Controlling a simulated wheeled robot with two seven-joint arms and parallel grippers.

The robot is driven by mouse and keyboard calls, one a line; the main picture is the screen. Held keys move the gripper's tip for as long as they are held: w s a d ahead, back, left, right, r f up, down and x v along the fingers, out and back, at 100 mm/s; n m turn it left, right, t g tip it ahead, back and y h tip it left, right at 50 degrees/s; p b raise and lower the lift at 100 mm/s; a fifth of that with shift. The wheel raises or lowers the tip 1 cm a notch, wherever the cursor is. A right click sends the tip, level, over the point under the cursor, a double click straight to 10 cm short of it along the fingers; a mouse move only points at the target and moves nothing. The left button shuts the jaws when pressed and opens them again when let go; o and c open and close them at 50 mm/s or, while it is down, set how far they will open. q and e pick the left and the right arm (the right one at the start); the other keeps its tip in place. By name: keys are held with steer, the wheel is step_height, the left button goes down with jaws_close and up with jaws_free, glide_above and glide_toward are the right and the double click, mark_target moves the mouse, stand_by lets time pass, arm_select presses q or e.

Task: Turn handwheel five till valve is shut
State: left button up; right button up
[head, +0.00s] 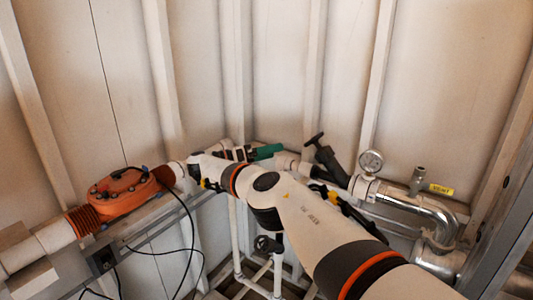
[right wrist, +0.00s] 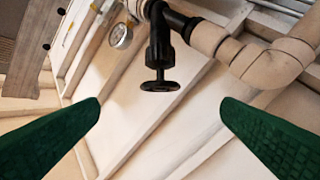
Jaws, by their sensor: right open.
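A black handwheel (head: 314,138) sits on the angled stem of a black valve (head: 328,162) on the pipe along the wall. I see no number on it. The right wrist view seems to show the same handwheel (right wrist: 159,86), with its stem and the valve body above it. My right gripper (head: 267,151) is left of the handwheel in the head view, with its green fingers pointing toward it. In the wrist view, the right gripper (right wrist: 160,108) is open and empty, and the handwheel lies between and beyond the fingertips, apart from both. My left gripper is not visible.
A pressure gauge (head: 371,161) stands on the pipe right of the valve, near a shiny pipe elbow (head: 440,215). A second black handwheel (head: 267,244) is lower down. An orange housing (head: 122,192) with cables is on the left. My right arm hides part of the pipe.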

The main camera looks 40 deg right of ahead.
steer(key=d, duration=0.1)
steer(key=n+t+y+p, duration=0.7)
steer(key=n+t+y, duration=0.4)
steer(key=n+y, duration=0.25)
glide_toward(316, 137)
steer(key=shift+n+h, duration=0.35)
steer(key=p+x, duration=0.3)
steer(key=x, duration=0.8)
steer(key=shift+w+d+f, duration=0.15)
steer(key=shift+w+f, duration=0.05)
steer(key=shift+w, duration=0.05)
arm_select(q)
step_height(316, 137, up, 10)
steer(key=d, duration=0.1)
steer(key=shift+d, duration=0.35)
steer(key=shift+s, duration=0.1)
